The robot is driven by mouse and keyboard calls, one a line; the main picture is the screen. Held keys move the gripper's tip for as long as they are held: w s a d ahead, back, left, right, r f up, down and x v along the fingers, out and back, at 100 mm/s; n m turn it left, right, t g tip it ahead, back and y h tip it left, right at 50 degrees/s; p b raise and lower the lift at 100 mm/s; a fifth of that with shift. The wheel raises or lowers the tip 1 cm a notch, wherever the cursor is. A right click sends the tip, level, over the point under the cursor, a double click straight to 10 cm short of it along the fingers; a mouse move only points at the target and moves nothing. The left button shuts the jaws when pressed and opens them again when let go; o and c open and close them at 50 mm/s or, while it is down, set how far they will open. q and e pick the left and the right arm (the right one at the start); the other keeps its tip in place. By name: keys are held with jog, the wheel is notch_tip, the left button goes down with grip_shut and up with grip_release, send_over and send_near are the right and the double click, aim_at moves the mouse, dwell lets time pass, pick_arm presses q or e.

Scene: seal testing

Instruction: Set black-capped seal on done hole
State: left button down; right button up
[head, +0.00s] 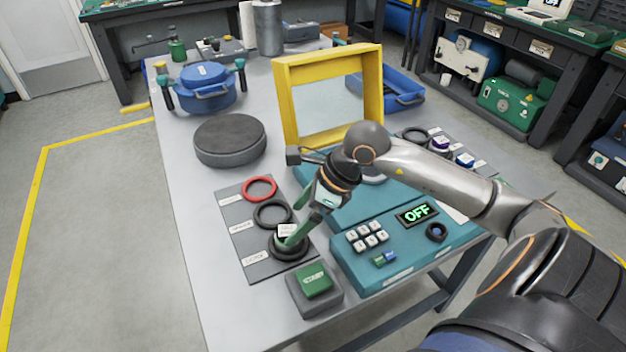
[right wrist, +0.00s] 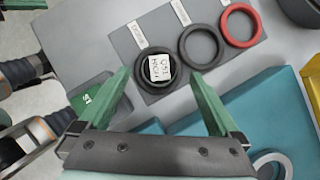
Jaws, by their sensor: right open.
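A dark round piece with a white lettered top (head: 286,230), which looks like the black-capped seal, stands in the nearest dark ring (head: 289,252) of the grey labelled mat (head: 251,239). The mat's labels are too small to read. In the right wrist view the piece (right wrist: 160,68) sits between the spread green fingers. My right gripper (head: 300,229) is open and empty, low over it; whether the fingers touch it is unclear. Part of what seems my left arm shows at the left edge of the right wrist view, its fingers not clear.
A black ring (head: 272,212) and a red ring (head: 260,188) lie farther along the mat. The green START button (head: 314,280) is close in front. A teal tester (head: 352,264) reading OFF is to the right. Purple-capped and blue-capped pieces (head: 464,159) stand behind it.

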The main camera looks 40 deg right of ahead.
jog(key=v, duration=0.7)
dwell(0.4)
